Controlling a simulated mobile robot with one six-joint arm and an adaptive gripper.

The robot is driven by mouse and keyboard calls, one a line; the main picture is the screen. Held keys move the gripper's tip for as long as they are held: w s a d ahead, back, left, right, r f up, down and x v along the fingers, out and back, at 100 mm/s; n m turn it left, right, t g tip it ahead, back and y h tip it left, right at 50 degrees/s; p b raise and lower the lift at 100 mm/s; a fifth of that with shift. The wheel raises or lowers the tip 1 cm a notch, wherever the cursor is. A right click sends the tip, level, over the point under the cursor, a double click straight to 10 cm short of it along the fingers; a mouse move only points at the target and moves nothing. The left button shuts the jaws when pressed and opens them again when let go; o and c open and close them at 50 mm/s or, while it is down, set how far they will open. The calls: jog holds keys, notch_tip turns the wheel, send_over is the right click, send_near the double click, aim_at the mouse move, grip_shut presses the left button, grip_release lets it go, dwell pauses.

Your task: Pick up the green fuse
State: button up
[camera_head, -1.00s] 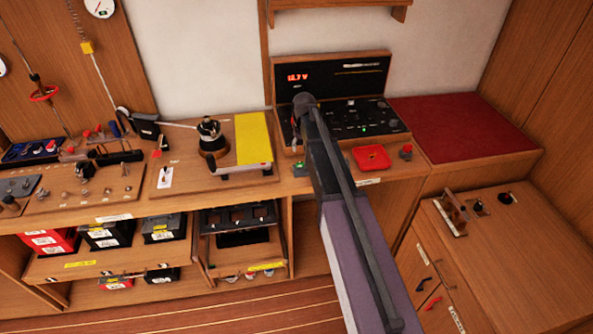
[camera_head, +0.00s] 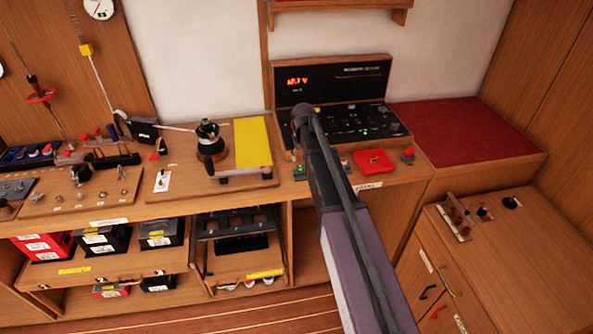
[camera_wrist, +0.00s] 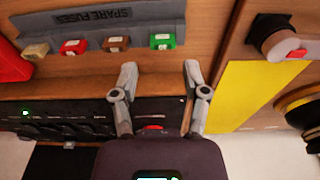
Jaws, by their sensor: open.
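The green fuse (camera_wrist: 163,41) is at the right end of a row of small fuses on the grey holder labelled SPARE FUSES (camera_wrist: 95,17) in the wrist view. My gripper (camera_wrist: 160,70) is open and empty, its fingertips apart and just below the green fuse in the picture. No finger appears to touch the fuse; the height between them is hard to tell. In the head view a small green piece (camera_head: 299,172), likely the same fuse, shows left of my arm. My arm hides most of the holder and my fingers there.
A brown fuse (camera_wrist: 116,43), a red fuse (camera_wrist: 73,47) and a tan fuse (camera_wrist: 36,51) share the row. A yellow book-like block (camera_head: 253,142) lies left of my arm, a red tray (camera_head: 374,161) right. The switch panel (camera_head: 365,121) stands behind.

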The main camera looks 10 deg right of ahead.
aim_at(300, 169)
jog(key=shift+w+a+f+b, duration=0.1)
jog(key=shift+w+f+b, duration=0.1)
jog(key=shift+f+b, duration=1.1)
jog(key=shift+w+a+f+b, duration=0.1)
jog(key=shift+w+f+b, duration=0.1)
jog(key=shift+f+b, duration=1.05)
jog(key=c, duration=0.5)
